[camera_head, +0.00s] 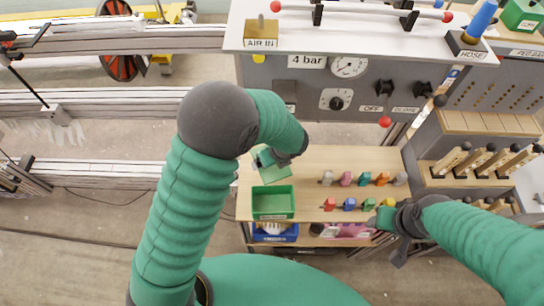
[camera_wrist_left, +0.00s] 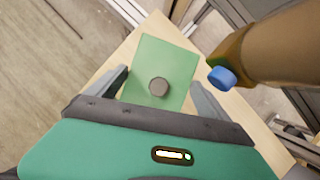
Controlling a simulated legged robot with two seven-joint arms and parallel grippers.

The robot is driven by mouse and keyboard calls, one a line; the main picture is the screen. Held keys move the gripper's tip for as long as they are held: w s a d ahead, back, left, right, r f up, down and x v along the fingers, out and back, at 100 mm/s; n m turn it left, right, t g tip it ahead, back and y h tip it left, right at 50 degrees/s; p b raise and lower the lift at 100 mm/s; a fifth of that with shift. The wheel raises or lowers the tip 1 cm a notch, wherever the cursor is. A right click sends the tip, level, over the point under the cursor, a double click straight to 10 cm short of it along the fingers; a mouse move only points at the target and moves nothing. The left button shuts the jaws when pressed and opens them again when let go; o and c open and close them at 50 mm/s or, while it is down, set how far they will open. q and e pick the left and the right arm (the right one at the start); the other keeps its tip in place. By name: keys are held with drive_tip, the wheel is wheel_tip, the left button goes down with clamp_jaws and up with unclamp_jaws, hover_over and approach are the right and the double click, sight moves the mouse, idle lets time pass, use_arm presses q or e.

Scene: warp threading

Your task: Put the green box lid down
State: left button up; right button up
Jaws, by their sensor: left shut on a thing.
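The green box lid (camera_wrist_left: 170,70) is a flat green plate with a dark round knob. It lies between the fingers of my left gripper (camera_wrist_left: 160,92), which is shut on it. In the head view the lid (camera_head: 276,171) shows partly under my left gripper (camera_head: 264,158), over the wooden tabletop behind the green box. Whether it touches the tabletop cannot be told. The open green box (camera_head: 273,202) stands in front of it. My right gripper (camera_head: 386,219) is near the front right of the tabletop; its fingers are too small to read.
The wooden tabletop (camera_head: 308,160) has two rows of coloured pegs (camera_head: 363,178) on its right. A blue bin (camera_head: 275,234) sits below the front edge. A grey panel with a gauge (camera_head: 348,66) stands behind. A blue-capped thing (camera_wrist_left: 222,77) is right of the lid.

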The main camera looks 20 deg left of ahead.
use_arm(q)
drive_tip(key=o, duration=1.1)
drive_tip(key=shift+d+r, duration=0.1)
drive_tip(key=shift+d, duration=0.25)
drive_tip(key=shift+o, duration=0.2)
drive_tip(key=shift+s+d+r, duration=0.1)
drive_tip(key=shift+d+r, duration=0.1)
drive_tip(key=shift+d, duration=0.4)
drive_tip(key=shift+s+d+r, duration=0.1)
drive_tip(key=shift+d+r, duration=0.05)
drive_tip(key=shift+d, duration=0.4)
drive_tip(key=shift+w+r+p, duration=0.1)
drive_tip(key=shift+r+p, duration=0.2)
drive_tip(key=s+d+r+n+p, duration=0.15)
drive_tip(key=s+r, duration=0.25)
drive_tip(key=r, duration=0.7)
drive_tip(key=s+a+n+h, duration=0.1)
drive_tip(key=s+a+n, duration=0.1)
drive_tip(key=n, duration=0.6)
drive_tip(key=s+a+n+h, duration=0.1)
drive_tip(key=s+a+n, duration=0.2)
drive_tip(key=s+n, duration=0.2)
drive_tip(key=s+a+f+n+h, duration=0.1)
drive_tip(key=s+n, duration=0.3)
drive_tip(key=n, duration=0.8)
drive_tip(key=shift+a+g+p, duration=0.3)
drive_tip(key=shift+a, duration=0.4)
use_arm(e)
drive_tip(key=shift+s+d+r, duration=0.15)
drive_tip(key=shift+d+r, duration=1.1)
